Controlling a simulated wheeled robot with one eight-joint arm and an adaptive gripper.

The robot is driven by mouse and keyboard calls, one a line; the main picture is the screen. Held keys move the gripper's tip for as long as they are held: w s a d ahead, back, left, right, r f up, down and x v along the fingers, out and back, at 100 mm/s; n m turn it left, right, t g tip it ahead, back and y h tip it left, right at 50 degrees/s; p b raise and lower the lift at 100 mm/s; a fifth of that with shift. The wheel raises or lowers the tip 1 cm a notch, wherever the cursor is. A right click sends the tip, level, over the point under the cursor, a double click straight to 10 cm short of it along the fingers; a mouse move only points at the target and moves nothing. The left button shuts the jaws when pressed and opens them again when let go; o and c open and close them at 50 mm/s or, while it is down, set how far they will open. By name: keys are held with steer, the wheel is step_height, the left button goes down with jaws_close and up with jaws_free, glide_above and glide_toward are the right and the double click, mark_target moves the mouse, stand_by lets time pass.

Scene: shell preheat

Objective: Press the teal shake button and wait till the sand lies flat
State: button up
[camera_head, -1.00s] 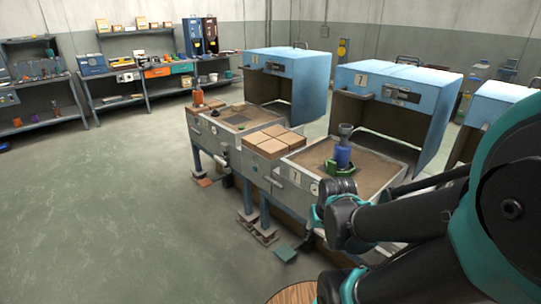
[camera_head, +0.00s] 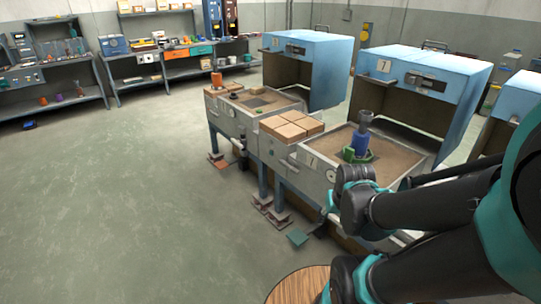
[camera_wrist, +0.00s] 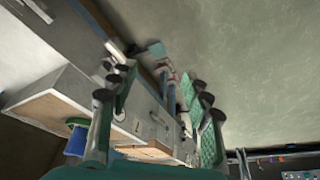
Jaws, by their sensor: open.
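In the head view a small flat teal plate (camera_head: 298,237) lies low on the floor at the front of the near sand station; I cannot tell if it is the shake button. The wrist view shows a teal plate (camera_wrist: 155,48) ahead of the fingers. The near sand bed (camera_head: 398,147) holds a blue cylinder (camera_head: 360,146) on a green base, with a grey funnel-like piece on top. Sand around it looks mostly level, but fine detail is too small to tell. My gripper (camera_wrist: 160,78) is open and empty, apart from the plate. Its fingertips are hidden in the head view.
Blue hoods (camera_head: 420,82) stand behind the sand beds. Tan blocks (camera_head: 291,127) sit on the bench between the beds. Brown pedal-like pieces (camera_head: 272,212) lie on the floor left of the teal plate. A round wooden top (camera_head: 298,285) is near the front. The left floor is clear.

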jaws_close()
stand_by(1.4)
